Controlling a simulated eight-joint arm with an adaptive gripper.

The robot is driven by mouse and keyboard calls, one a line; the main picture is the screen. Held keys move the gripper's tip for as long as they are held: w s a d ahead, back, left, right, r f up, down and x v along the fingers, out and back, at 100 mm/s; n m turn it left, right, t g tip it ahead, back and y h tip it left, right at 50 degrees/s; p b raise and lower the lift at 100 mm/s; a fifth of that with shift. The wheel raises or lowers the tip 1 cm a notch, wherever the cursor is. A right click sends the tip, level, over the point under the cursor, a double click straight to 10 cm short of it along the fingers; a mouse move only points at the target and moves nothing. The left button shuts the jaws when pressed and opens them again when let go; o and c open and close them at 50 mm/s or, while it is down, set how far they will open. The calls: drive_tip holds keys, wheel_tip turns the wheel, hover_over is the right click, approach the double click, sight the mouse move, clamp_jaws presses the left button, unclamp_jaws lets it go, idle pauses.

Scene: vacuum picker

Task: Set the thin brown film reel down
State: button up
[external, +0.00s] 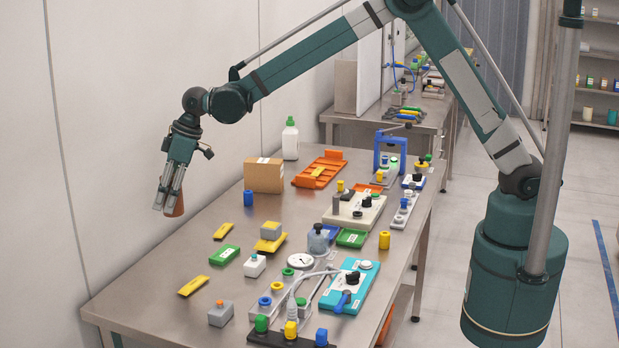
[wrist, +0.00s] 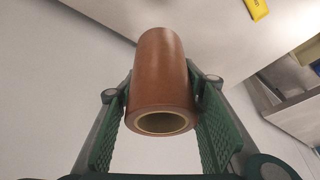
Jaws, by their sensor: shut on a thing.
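The brown film reel (wrist: 160,80) is a brown cylinder with a pale hollow core at its near end. In the wrist view it sits between the two green ribbed pads of my gripper (wrist: 162,105), which touch it on both sides. In the external view the reel (external: 175,208) shows partly behind the fingers. My gripper (external: 168,195) points down, shut on the reel, near the wall at the table's left back edge. The reel is above the table's height and seems clear of any surface. Whether it is over the tabletop or beyond its edge, I cannot tell.
The steel table (external: 160,260) holds many small parts. A blue cylinder (external: 248,198), a cardboard box (external: 263,175) and yellow pieces (external: 193,286) are nearest my gripper. A white bottle (external: 290,140) stands at the back. The table's left part is bare.

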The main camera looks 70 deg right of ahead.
drive_tip(key=shift+f, duration=1.85)
drive_tip(key=shift+d+f, duration=0.1)
drive_tip(key=shift+w+f, duration=0.1)
drive_tip(key=shift+f, duration=2.95)
drive_tip(key=shift+f, duration=1.85)
drive_tip(key=shift+f+b, duration=0.2)
drive_tip(key=shift+b, duration=0.15)
drive_tip(key=o, duration=1)
drive_tip(key=shift+c, duration=0.2)
drive_tip(key=shift+r, duration=0.15)
